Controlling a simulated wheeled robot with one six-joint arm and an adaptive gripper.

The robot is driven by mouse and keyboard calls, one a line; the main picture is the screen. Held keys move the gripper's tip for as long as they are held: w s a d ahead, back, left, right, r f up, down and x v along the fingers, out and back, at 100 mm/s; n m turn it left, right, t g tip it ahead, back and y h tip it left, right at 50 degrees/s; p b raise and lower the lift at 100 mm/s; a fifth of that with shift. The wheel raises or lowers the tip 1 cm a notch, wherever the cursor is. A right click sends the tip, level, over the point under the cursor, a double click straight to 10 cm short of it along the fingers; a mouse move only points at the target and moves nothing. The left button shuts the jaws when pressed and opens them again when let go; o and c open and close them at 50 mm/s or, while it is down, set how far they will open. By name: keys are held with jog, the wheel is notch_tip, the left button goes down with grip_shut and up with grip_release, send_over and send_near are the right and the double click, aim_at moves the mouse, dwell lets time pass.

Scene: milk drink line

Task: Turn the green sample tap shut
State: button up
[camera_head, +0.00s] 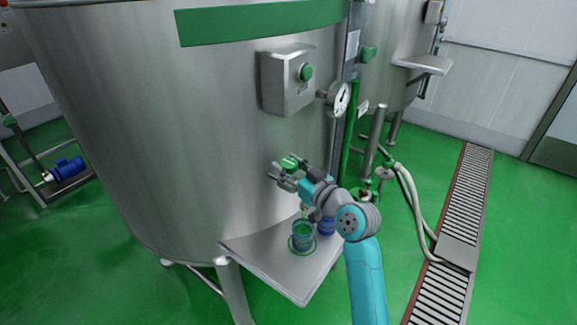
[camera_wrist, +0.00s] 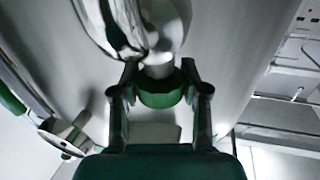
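The green sample tap (camera_head: 290,162) sits low on the wall of the big steel tank. In the wrist view its green round part (camera_wrist: 160,92) lies between my two fingers. My gripper (camera_head: 284,176) is at the tap, and in the wrist view the fingers (camera_wrist: 160,80) flank the green part closely on both sides and appear to press on it. Below the tap, a cup (camera_head: 302,236) stands on a steel shelf (camera_head: 295,280), inside a green ring. A thin pale streak shows above the cup; I cannot tell whether it is flowing liquid.
A blue-topped vessel (camera_head: 326,227) stands on the shelf right of the cup, close to my arm. A grey control box (camera_head: 288,80) with a green button and a round gauge (camera_head: 341,98) are above. White hoses (camera_head: 411,200) and a floor drain (camera_head: 450,250) lie to the right.

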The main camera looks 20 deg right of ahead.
jog(key=shift+m+h, duration=0.3)
jog(key=shift+h, duration=0.1)
jog(key=shift+a+m+t+h, duration=0.1)
jog(key=shift+m+t+h, duration=0.2)
jog(key=shift+m+h, duration=0.95)
jog(key=shift+m+t+h, duration=0.3)
jog(key=shift+m+h, duration=0.35)
jog(key=shift+h, duration=1.1)
jog(key=m+g+h, duration=0.1)
jog(key=m+h, duration=0.3)
jog(key=h, duration=0.2)
jog(key=shift+h, duration=0.3)
jog(key=m+g+h, duration=0.5)
jog(key=m+h, duration=0.1)
jog(key=h, duration=0.1)
jog(key=shift+g, duration=0.3)
jog(key=shift+m+g+h, duration=1.3)
jog(key=shift+m+g, duration=0.3)
jog(key=shift+g, duration=0.7)
jog(key=shift+f+m+g, duration=0.1)
jog(key=shift+m+g, duration=0.2)
jog(key=o, duration=1.2)
jog(key=shift+c, duration=0.2)
